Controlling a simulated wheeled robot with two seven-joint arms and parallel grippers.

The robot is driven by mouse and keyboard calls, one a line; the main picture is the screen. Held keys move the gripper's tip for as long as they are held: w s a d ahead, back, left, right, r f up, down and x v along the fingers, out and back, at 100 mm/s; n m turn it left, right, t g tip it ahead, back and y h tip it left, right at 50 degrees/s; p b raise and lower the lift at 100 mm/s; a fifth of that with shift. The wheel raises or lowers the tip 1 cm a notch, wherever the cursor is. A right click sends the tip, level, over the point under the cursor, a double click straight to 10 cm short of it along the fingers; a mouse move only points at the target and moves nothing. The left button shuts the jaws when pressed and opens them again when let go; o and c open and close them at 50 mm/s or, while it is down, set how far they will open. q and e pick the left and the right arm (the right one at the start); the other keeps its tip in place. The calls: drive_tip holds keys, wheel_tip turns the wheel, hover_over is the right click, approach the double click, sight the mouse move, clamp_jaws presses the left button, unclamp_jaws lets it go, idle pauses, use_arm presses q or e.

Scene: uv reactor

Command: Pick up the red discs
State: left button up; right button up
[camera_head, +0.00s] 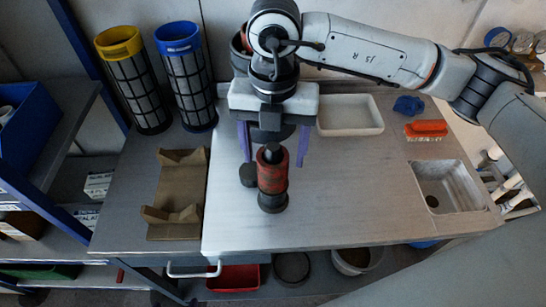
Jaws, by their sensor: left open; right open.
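The red discs (272,176) form a worn red stack with a dark knob on top and a dark base below. They stand upright on the pale worktop near its front middle. My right gripper (274,163) comes in from the right and points down, with its purple fingers wide apart. In the picture, one finger is on each side of the upper part of the stack, with gaps to both sides. I cannot tell whether the fingers are level with the stack or behind it. My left gripper is not in view.
A dark round piece (248,175) is just left of the stack. A brown cradle (174,225) lies further left, with yellow-topped (131,80) and blue-topped (186,78) cylinders behind. A white tray (350,116), orange brush (426,128) and sink (447,188) are right. The worktop's right middle is clear.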

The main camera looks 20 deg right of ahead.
drive_tip(key=shift+f, duration=0.8)
drive_tip(key=c, duration=1.2)
